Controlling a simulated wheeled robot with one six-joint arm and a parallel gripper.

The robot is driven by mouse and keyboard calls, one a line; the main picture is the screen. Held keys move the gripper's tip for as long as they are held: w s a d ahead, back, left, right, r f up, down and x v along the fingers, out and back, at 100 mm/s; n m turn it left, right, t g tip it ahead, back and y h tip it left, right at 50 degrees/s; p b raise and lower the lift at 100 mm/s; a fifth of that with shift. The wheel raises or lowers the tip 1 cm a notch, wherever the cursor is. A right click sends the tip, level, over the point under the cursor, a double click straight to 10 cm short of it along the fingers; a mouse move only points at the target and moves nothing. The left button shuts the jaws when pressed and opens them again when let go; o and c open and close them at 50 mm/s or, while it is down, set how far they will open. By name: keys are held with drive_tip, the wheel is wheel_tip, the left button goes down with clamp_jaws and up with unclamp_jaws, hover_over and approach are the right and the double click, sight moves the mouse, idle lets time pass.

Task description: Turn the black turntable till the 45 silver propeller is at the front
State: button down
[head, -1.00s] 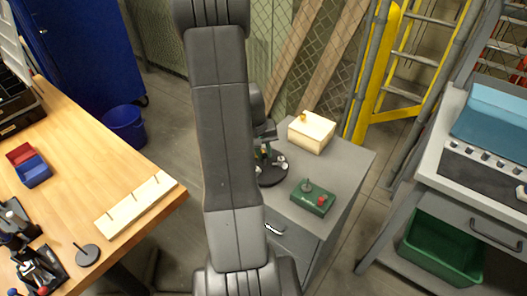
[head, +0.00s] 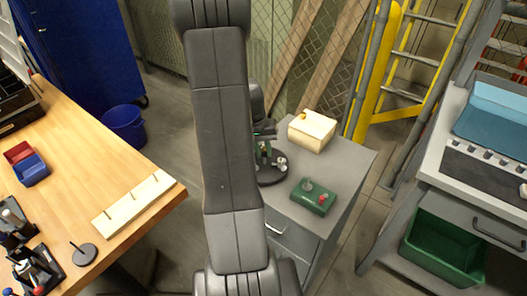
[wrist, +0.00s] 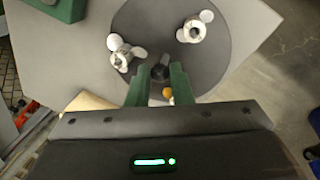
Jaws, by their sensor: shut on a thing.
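The black turntable (head: 271,182) sits on the grey cabinet, partly hidden behind my arm in the head view. In the wrist view the turntable (wrist: 215,65) carries two pale silver propellers, one at left (wrist: 122,52) and one at upper right (wrist: 195,27). I cannot read any number on them. A small orange-yellow thing (wrist: 168,93) shows between my fingers, mostly hidden by my gripper body. My gripper (wrist: 160,70) has its green fingers shut on a dark upright knob (wrist: 160,72) on the turntable. The gripper (head: 263,150) also shows in the head view.
A wooden bench (head: 150,240) with a pegged board is at left. A grey bench with a green bin (head: 442,248) is at right.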

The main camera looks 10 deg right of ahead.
drive_tip(key=shift+w+m+b, duration=0.1)
drive_tip(key=shift+m+b, duration=0.35)
drive_tip(key=shift+m, duration=1.25)
drive_tip(key=shift+m+g, duration=0.3)
drive_tip(key=shift+m, duration=0.1)
drive_tip(key=c, duration=1.3)
unclamp_jaws()
drive_tip(key=v, duration=1.4)
drive_tip(key=shift+d+p, duration=0.25)
drive_tip(key=shift+p, duration=0.05)
drive_tip(key=shift+f, duration=0.1)
drive_tip(key=x, duration=1.3)
drive_tip(key=shift+a+f+b, duration=0.15)
drive_tip(key=shift+f+b, duration=0.2)
drive_tip(key=shift+f, duration=0.1)
